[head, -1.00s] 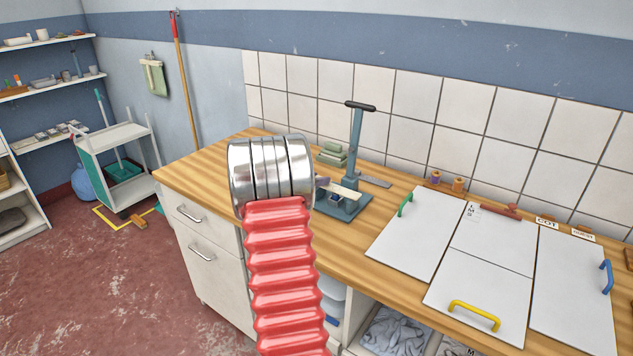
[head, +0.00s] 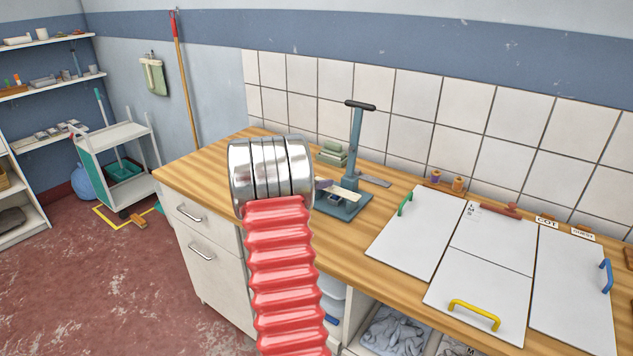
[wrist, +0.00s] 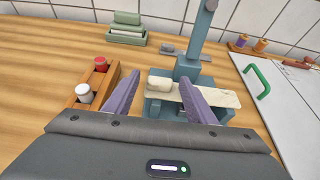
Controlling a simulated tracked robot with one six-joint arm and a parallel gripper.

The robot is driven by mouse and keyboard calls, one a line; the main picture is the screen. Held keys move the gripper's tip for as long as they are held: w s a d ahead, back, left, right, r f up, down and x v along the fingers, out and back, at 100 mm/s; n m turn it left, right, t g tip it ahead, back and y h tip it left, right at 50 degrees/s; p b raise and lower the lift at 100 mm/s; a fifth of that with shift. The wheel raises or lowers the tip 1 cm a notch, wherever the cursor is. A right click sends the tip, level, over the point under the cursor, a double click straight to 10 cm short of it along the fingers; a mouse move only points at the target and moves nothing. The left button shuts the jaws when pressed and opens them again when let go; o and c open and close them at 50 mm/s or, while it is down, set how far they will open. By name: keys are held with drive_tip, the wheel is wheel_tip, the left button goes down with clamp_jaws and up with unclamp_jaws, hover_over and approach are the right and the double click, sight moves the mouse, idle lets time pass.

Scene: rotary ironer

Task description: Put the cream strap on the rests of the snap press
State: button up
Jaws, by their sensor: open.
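The cream strap (wrist: 225,98) lies roughly level across the front of the blue-grey snap press (wrist: 187,68) in the wrist view. Its left end looks thicker. The strap (head: 345,193) and press (head: 356,150) also show in the head view, behind my arm. My gripper (wrist: 160,97) is open, with its purple fingers apart. The left finger stands left of the strap; the right finger overlaps the strap's middle in the picture. I cannot tell whether that finger touches it. The rests are largely hidden, so the strap's exact seating is unclear.
A wooden holder (wrist: 97,82) with red-topped and white-topped items stands left of the press. A green stacked block (wrist: 127,28) is behind. A white board with a green handle (wrist: 258,81) lies to the right. Bare wooden counter lies at the left.

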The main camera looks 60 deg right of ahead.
drive_tip(key=v, duration=1.2)
drive_tip(key=shift+r, duration=0.15)
idle(0.5)
drive_tip(key=a+r+m+t+y, duration=0.1)
drive_tip(key=a+r+m+y, duration=0.15)
drive_tip(key=a, duration=0.65)
drive_tip(key=a+r+m+t+y, duration=0.1)
drive_tip(key=a+m, duration=0.3)
drive_tip(key=a, duration=0.6)
drive_tip(key=a+r+m+t+y, duration=0.1)
drive_tip(key=a+r+m, duration=0.15)
drive_tip(key=a, duration=0.65)
drive_tip(key=s+a+m+t+y, duration=0.2)
drive_tip(key=s+a+m+y, duration=0.1)
drive_tip(key=a, duration=1.2)
drive_tip(key=s+a+f+m+t+y, duration=0.1)
drive_tip(key=s+a+m+y, duration=0.3)
drive_tip(key=a, duration=1.2)
drive_tip(key=shift+s+a+t+y, duration=0.15)
drive_tip(key=shift+s+t+y, duration=0.2)
drive_tip(key=shift+t+y, duration=0.6)
